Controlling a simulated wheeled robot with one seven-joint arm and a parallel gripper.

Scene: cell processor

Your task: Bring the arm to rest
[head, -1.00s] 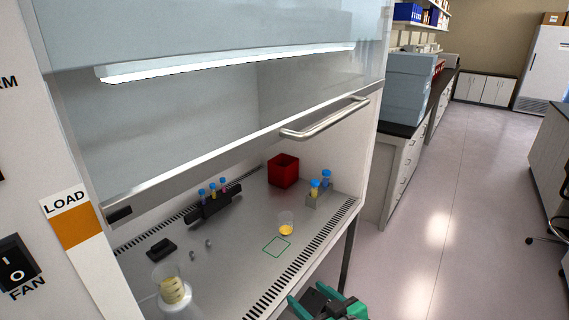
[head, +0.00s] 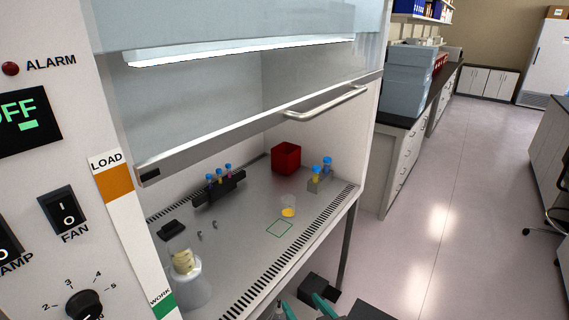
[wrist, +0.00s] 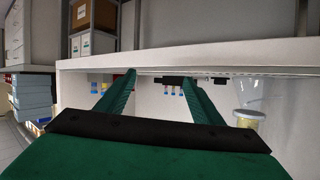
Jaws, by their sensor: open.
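My gripper (head: 303,306) shows only in part at the bottom edge of the head view, in front of and below the cabinet's front edge. In the wrist view my gripper (wrist: 160,78) has its two green fingers spread apart with nothing between them. They point toward the cabinet's opening, and the work surface's front edge (wrist: 220,70) crosses behind them. Most of my arm is outside the head view.
The sash handle (head: 327,101) juts out.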

